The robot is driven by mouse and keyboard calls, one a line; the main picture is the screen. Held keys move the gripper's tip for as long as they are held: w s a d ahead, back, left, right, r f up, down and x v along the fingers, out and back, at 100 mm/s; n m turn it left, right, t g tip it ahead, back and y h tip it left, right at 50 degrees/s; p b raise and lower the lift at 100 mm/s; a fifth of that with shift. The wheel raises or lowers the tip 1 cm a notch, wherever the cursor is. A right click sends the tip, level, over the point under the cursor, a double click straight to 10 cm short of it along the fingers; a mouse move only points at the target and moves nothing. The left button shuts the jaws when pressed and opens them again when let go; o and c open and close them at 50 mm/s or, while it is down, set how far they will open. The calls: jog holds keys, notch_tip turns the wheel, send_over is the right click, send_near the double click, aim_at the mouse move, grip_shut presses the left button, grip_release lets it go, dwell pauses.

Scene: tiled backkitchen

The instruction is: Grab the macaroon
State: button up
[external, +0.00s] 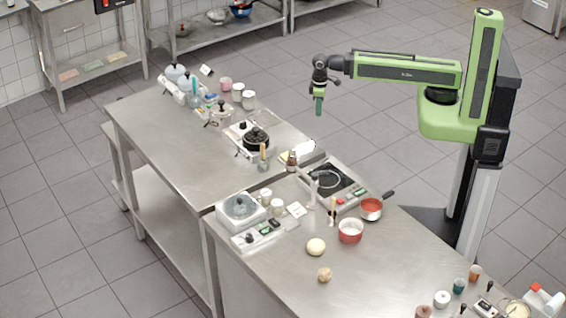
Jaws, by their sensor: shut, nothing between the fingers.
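My gripper (319,106) hangs pointing down at the end of my outstretched green arm, in the air by the far right side of the steel tables. Its green fingers look closed together and hold nothing. A small tan, lumpy round piece (324,274) lies on the front table and may be the macaroon, but it is too small to tell for sure. A smooth cream-coloured ball (316,246) lies just behind it. My gripper is well away from both and higher up.
A red-and-white pot (350,231), a red saucepan (371,208) and a hot plate (331,181) stand behind the ball. A scale (258,233), a black pot (256,139) and several jars crowd the tables.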

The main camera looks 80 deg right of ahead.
jog(key=o, duration=1.3)
jog(key=w+a+r+n+t+p, duration=0.1)
jog(key=w+a+r+n+p, duration=0.25)
jog(key=a, duration=0.65)
jog(key=w+a+r+n+t+p, duration=0.1)
jog(key=a+r+n+p, duration=0.2)
jog(key=a+r+p, duration=0.5)
jog(key=w+a+r+n+t+p, duration=0.1)
jog(key=w+a+r+n+p, duration=0.2)
jog(key=a, duration=0.8)
jog(key=n+g+y+b, duration=0.3)
jog(key=n+y+b, duration=0.2)
jog(key=n, duration=0.3)
send_over(325, 274)
jog(key=d, duration=0.9)
notch_tip(325, 274, down, 3)
jog(key=shift+m+h, duration=0.25)
jog(key=shift+h, duration=0.05)
jog(key=b+x, duration=1.1)
jog(key=x, duration=0.1)
jog(key=shift+s+d+f, duration=0.1)
jog(key=shift+d, duration=0.05)
jog(key=shift+a+f, duration=0.2)
jog(key=shift+a, duration=0.05)
